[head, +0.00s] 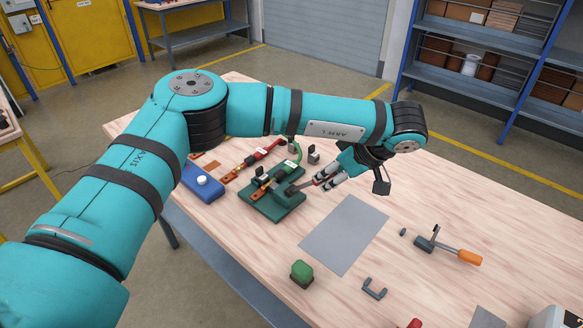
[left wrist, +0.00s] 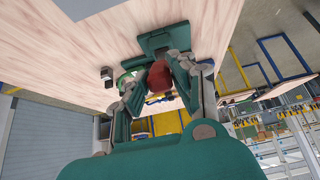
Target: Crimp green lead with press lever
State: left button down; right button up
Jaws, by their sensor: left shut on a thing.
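The crimp press has a dark green base (head: 262,207) on the table, left of centre in the head view; the base also shows at the top middle of the left wrist view (left wrist: 160,40). A grey lever (head: 298,188) runs right from it. My left gripper (head: 322,180) is shut on its red handle (left wrist: 159,76), which shows between the fingers in the left wrist view. The green lead (head: 294,156) curves down behind the press; whether its end sits in the press is too small to tell. My right gripper is not in view.
A blue box (head: 202,186) with a white button and a red lead (head: 258,156) lie left of and behind the press. A grey mat (head: 345,235), a green block (head: 302,273), a grey bracket (head: 374,289) and an orange-handled tool (head: 455,252) lie to the right and front.

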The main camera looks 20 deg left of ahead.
pick_arm(q)
jog(key=shift+d, duration=0.15)
jog(key=shift+s+d+f+b, duration=0.3)
jog(key=shift+d+f+b, duration=0.4)
jog(key=shift+f, duration=0.2)
jog(key=shift+s+d+f+b, duration=0.25)
jog(key=shift+d+f+b, duration=0.4)
jog(key=shift+f, duration=0.2)
jog(key=c, duration=1)
grip_release()
jog(key=shift+r, duration=0.2)
jog(key=v, duration=1.2)
